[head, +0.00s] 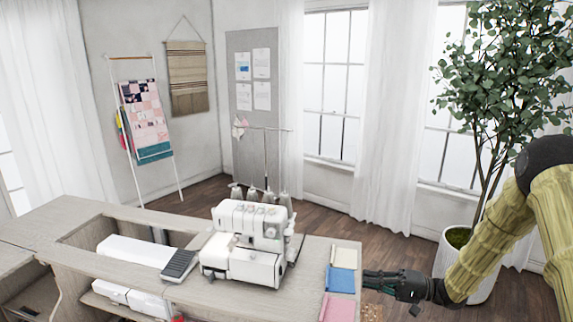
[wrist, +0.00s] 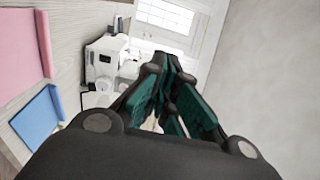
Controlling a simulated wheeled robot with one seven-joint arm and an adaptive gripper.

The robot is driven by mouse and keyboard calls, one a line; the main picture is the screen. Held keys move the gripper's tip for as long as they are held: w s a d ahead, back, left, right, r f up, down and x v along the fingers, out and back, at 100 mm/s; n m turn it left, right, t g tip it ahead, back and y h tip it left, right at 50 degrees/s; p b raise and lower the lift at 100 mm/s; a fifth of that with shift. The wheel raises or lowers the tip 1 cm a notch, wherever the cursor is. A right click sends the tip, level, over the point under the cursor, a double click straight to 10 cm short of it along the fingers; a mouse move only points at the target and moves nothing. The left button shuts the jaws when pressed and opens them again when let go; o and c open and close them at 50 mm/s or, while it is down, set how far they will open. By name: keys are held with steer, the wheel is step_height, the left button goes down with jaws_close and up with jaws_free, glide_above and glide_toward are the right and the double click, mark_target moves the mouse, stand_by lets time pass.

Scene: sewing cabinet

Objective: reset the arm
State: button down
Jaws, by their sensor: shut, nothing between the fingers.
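My arm, in a yellowish sleeve, comes in from the right of the head view. My gripper (head: 368,273) points left at the right end of the cabinet top, beside the folded cloths. In the wrist view my gripper (wrist: 172,75) shows its dark fingers with green pads drawn together, with nothing held between them. Whether the fingertips touch the cabinet cannot be told.
The sewing cabinet (head: 190,300) carries a white serger (head: 245,243) and pink (head: 338,308), blue (head: 341,280) and cream (head: 344,258) cloths near my gripper. A potted plant (head: 462,238) stands behind my arm. Open wooden floor (head: 400,245) lies behind the cabinet.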

steer(key=s+a+f+m+t+h, duration=0.1)
steer(key=s+a+f+t+h, duration=0.15)
steer(key=f, duration=0.45)
steer(key=s+a+f+t+h, duration=0.1)
steer(key=s+f+h, duration=0.3)
steer(key=f, duration=0.4)
steer(key=s+a+f+m+t+h, duration=0.1)
steer(key=s+a+f+h, duration=0.1)
steer(key=s+f+h, duration=0.35)
steer(key=s+d+f+n+g+h, duration=0.1)
steer(key=s+f+n+g+h, duration=0.2)
steer(key=s+f, duration=0.9)
steer(key=s+d+n+g+h, duration=0.1)
steer(key=s+g, duration=0.2)
steer(key=s, duration=0.7)
steer(key=s+d+g+h, duration=0.2)
steer(key=s+g, duration=0.1)
steer(key=s, duration=0.8)
step_height(320, 180, down, 8)
steer(key=b, duration=0.9)
steer(key=shift+f, duration=0.2)
steer(key=shift+w+a+n, duration=0.1)
steer(key=shift+a+n, duration=0.05)
steer(key=shift+n, duration=0.15)
